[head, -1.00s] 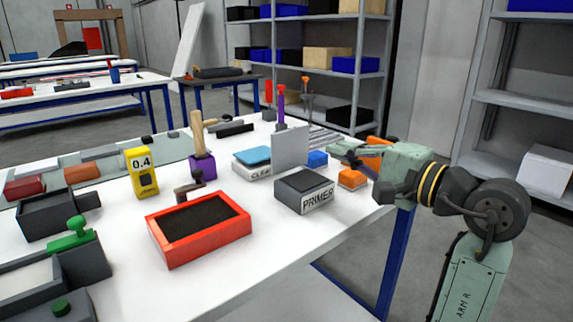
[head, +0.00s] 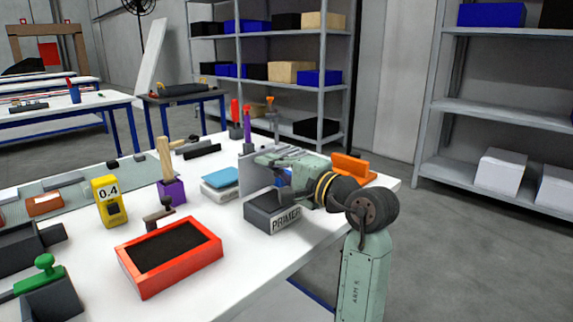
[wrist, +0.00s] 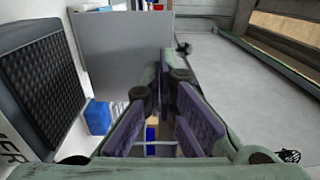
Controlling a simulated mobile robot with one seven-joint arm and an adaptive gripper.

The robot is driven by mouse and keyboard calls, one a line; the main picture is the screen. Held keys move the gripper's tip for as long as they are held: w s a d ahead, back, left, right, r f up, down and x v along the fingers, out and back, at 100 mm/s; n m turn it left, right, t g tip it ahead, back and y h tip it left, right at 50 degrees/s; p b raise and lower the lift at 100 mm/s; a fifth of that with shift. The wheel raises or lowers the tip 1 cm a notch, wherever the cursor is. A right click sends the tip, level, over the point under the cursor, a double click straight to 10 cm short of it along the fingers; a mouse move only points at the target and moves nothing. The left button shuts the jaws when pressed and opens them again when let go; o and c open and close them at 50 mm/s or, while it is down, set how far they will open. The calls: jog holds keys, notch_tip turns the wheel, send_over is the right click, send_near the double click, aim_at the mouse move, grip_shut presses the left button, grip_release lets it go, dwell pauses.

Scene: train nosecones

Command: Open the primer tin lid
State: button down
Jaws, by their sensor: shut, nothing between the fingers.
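The primer tin (head: 263,213) is a dark grey box with a white PRIMER label, near the table's right front edge. Its light grey lid (head: 249,172) stands upright at the tin's back, so the dark top shows. In the wrist view the tin (wrist: 45,85) is at the left and the lid (wrist: 115,55) is a flat grey plate at upper centre.
A red tray (head: 170,255) and a yellow 0.4 block (head: 110,201) stand left of the tin. A purple block with a wooden handle (head: 172,191) and a blue-topped box (head: 221,178) stand behind. An orange block (head: 353,168) is at the right.

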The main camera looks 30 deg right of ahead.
jog(key=shift+w+a, duration=0.15)
jog(key=shift+w, duration=0.3)
jog(key=shift+w+a+r+g+p, duration=0.15)
jog(key=shift+w+r+g+p, duration=0.3)
jog(key=shift+p, duration=0.3)
jog(key=shift+w+a+g+h+p, duration=0.15)
jog(key=shift+w+g+h+p, duration=0.25)
jog(key=shift+g, duration=0.25)
jog(key=shift+w+f, duration=0.1)
jog(key=shift+f, duration=0.05)
